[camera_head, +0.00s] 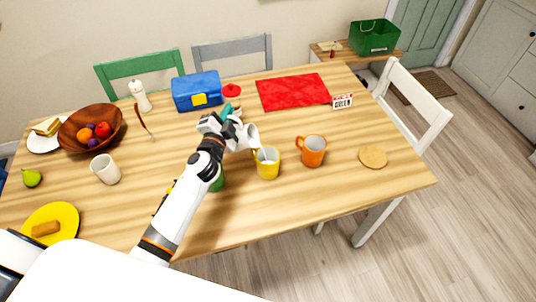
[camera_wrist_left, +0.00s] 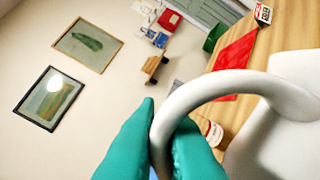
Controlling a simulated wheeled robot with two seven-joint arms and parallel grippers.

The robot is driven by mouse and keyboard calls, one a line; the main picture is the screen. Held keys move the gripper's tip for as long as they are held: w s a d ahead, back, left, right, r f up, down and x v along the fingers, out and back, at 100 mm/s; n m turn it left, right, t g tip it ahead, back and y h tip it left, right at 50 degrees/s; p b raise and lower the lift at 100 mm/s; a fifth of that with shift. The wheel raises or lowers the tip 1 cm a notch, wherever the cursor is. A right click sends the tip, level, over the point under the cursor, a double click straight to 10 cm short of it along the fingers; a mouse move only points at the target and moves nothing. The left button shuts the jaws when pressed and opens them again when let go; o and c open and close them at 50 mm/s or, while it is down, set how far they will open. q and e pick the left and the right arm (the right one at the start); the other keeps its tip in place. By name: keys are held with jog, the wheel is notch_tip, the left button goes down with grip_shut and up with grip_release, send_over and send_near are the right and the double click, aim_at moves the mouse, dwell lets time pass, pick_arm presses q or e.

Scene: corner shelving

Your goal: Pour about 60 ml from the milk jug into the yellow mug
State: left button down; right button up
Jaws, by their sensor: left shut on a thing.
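The white milk jug (camera_head: 252,136) is held above the table, tilted, at the rim of the yellow mug (camera_head: 268,168). White shows inside the mug; I cannot tell how much is milk. The mug stands upright on the table. My left gripper (camera_head: 229,117) is shut on the jug's handle. In the left wrist view its teal fingers (camera_wrist_left: 163,140) close around the curved handle (camera_wrist_left: 215,85), with the jug's white body (camera_wrist_left: 285,125) at the right. My right gripper is not in view.
An orange mug (camera_head: 313,151) stands just right of the yellow mug. A green object (camera_head: 217,184) is partly hidden behind my left arm. A blue box (camera_head: 197,91) and a red mat (camera_head: 293,91) lie farther back. A round tan coaster (camera_head: 373,157) lies at the right.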

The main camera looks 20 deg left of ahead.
pick_arm(q)
jog(key=shift+d+r+m, duration=0.1)
jog(key=shift+d+m, duration=0.1)
jog(key=shift+m, duration=0.1)
dwell(0.5)
jog(key=shift+a, duration=0.1)
jog(key=a+f+n, duration=0.1)
jog(key=a+n+b, duration=0.1)
jog(key=n, duration=0.1)
jog(key=shift+s+a+f+n, duration=0.1)
jog(key=shift+a+f+n, duration=0.2)
jog(key=shift+f, duration=0.1)
jog(key=shift+a+n, duration=0.25)
jog(key=shift+n, duration=0.25)
jog(key=shift+a+f+n, duration=0.2)
jog(key=shift+a+n, duration=0.4)
jog(key=shift+n, duration=0.3)
dwell(0.3)
